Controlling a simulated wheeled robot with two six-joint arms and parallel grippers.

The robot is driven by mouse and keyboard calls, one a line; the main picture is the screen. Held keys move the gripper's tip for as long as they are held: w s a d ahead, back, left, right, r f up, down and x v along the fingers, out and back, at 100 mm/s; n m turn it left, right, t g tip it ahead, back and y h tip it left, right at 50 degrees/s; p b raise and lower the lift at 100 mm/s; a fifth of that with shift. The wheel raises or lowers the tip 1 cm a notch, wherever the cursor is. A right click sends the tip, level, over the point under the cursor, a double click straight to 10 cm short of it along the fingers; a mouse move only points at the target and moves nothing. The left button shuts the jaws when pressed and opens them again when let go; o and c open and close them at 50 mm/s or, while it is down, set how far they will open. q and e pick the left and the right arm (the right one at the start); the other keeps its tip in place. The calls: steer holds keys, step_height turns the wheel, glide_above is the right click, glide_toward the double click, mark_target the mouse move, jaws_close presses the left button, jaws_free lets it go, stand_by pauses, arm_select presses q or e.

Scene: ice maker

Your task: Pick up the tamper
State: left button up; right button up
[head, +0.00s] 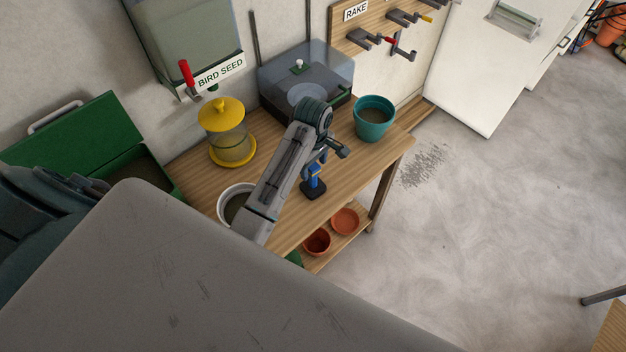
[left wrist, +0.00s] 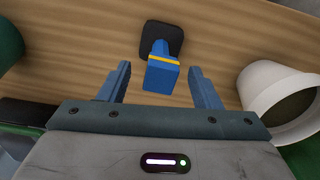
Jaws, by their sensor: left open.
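The tamper (head: 313,188) stands on the wooden table near its front edge. It has a blue handle with a yellow band and a black square base. My left gripper (head: 318,160) is just above it and hides part of its handle. In the left wrist view the tamper (left wrist: 161,76) shows between the two blue fingers of my open left gripper (left wrist: 160,68), with a visible gap on each side. The fingers are not closed on it. My right gripper is not in view.
A white pot (left wrist: 250,85) stands close beside my gripper. On the table (head: 350,172) are a teal pot (head: 375,118), a yellow feeder (head: 228,135) and a grey lidded machine (head: 330,72). Terracotta pots (head: 345,221) sit on the lower shelf. A green box (head: 85,140) is at left.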

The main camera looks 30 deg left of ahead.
mark_target(313, 178)
arm_select(q)
step_height(313, 178, down, 3)
steer(key=shift+a+f+p, duration=0.1)
steer(key=shift+f+p, duration=0.05)
steer(key=shift+p, duration=0.8)
steer(key=shift+f, duration=0.7)
steer(key=shift+c, duration=1.1)
steer(key=c, duration=0.7)
steer(key=shift+c, duration=1)
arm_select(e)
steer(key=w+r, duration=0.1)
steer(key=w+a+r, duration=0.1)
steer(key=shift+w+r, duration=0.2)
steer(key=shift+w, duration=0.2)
